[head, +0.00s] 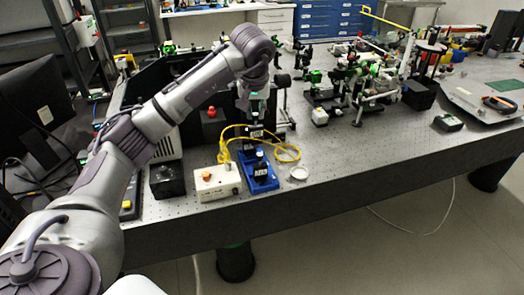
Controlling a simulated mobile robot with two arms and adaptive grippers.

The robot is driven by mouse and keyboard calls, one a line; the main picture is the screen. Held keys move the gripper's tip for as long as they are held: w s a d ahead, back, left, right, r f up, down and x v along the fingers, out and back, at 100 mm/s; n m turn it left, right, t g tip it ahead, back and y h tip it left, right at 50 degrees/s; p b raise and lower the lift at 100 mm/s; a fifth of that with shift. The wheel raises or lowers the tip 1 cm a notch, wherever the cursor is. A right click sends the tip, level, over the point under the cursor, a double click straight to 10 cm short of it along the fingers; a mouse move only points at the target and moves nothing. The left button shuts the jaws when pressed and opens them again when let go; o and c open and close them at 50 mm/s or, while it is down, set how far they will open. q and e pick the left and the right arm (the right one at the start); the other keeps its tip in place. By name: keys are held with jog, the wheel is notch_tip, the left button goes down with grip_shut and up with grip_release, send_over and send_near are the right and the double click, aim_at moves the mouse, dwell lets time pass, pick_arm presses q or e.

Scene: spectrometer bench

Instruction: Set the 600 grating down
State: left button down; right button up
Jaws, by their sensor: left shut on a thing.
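My left arm reaches in from the left over the bench. Its gripper (244,97) points down among the optics behind the blue holder, partly hidden by my own wrist. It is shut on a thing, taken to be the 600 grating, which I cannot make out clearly. The blue holder (262,185) lies near the front of the bench with small black labelled pieces (262,197) in it. Another black piece with a white label (257,132) stands just behind it, below the gripper. The labels are too small to read. My right gripper is not in view.
A white box with an orange knob (216,184) and a yellow cable (287,152) sit beside the holder. A small round dish (299,173) is to its right. Optics mounts (355,85) crowd the back. The perforated bench top (375,145) is clear at front right.

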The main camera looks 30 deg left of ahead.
aim_at(254, 141)
pick_arm(q)
jog(key=f, duration=0.1)
jog(key=s+f, duration=0.1)
jog(key=f, duration=0.1)
jog(key=shift+s+f+p, duration=0.2)
jog(key=shift+s+p, duration=0.05)
jog(key=shift+p, duration=0.1)
jog(key=shift+s+f, duration=0.1)
jog(key=shift+f, duration=0.2)
jog(key=f, duration=0.2)
jog(key=f+p, duration=0.1)
jog(key=f, duration=0.1)
jog(key=shift+w+f, duration=0.1)
jog(key=shift+w, duration=0.25)
jog(key=shift+f, duration=0.15)
jog(key=c, duration=1.1)
grip_release()
jog(key=shift+s, duration=0.1)
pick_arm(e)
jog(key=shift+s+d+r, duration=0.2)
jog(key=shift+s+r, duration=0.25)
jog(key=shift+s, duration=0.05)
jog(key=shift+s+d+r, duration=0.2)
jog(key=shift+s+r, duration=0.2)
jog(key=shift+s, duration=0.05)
